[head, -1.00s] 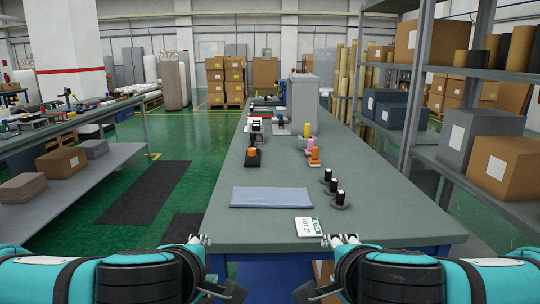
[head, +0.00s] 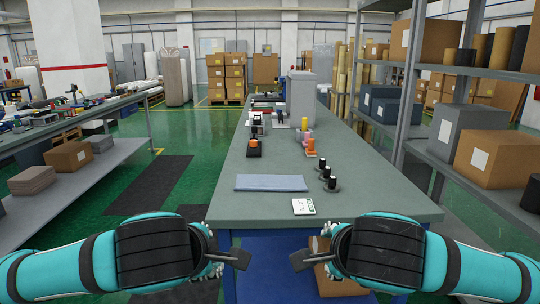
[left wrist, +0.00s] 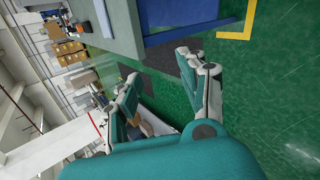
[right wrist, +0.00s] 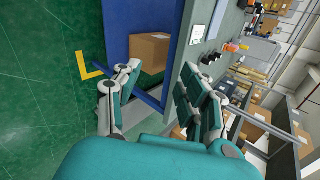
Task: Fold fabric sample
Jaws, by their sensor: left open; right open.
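A light blue fabric sample (head: 271,183) lies flat on the grey table (head: 330,150), near its front left part. A white label card (head: 303,206) lies in front of it to the right. My left gripper (head: 236,256) is in front of the table's front edge, low on the left; in the left wrist view its fingers (left wrist: 160,75) are apart and empty. My right gripper (head: 300,258) is in front of the table too, facing the left one; in the right wrist view its fingers (right wrist: 157,85) are apart and empty. Neither touches the fabric.
Several black-topped weights (head: 329,178) stand right of the fabric. Orange, pink and yellow spools (head: 308,143) and an orange-topped device (head: 254,147) stand farther back. A cardboard box (right wrist: 150,52) sits beneath the table. Shelving (head: 470,125) stands at the right. The table around the fabric is mostly clear.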

